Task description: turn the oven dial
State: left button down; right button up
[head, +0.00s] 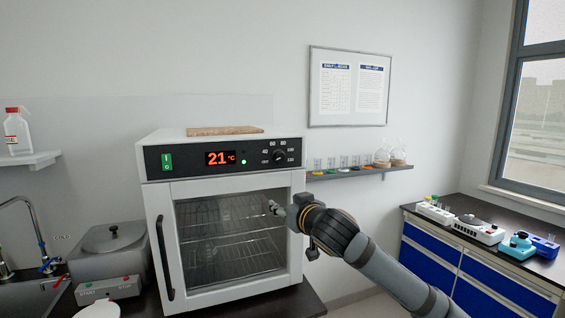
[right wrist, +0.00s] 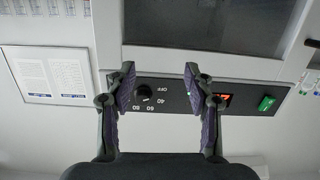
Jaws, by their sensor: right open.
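The oven (head: 225,190) is a white box with a glass door and a black control panel. Its round black dial (head: 280,157) sits at the panel's right, ringed by white numbers; where its mark points is too small to tell. In the right wrist view, which is upside down, the dial (right wrist: 143,92) shows between the fingers, nearer the left one. My right gripper (head: 276,207) is open and empty, in front of the glass door's right side and below the dial. In the right wrist view the gripper's fingers (right wrist: 160,72) are spread apart. My left gripper is not in view.
The panel also has a green switch (head: 167,161) and a red display (head: 220,158) reading 21 °C. The door handle (head: 162,258) is at the left. A wall shelf with glassware (head: 355,172) is right of the oven. A steel bath (head: 110,245) stands at the left.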

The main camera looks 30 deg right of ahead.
jog(key=m+t+h, duration=0.1)
jog(key=t, duration=0.1)
send_near(281, 158)
jog(key=p+x, duration=0.7)
jog(key=shift+w+r, duration=0.25)
jog(key=shift+w, duration=0.05)
jog(key=shift+w+d+f, duration=0.1)
jog(key=shift+w, duration=0.3)
jog(key=shift+c, duration=0.3)
grip_shut()
jog(key=shift+f, duration=0.1)
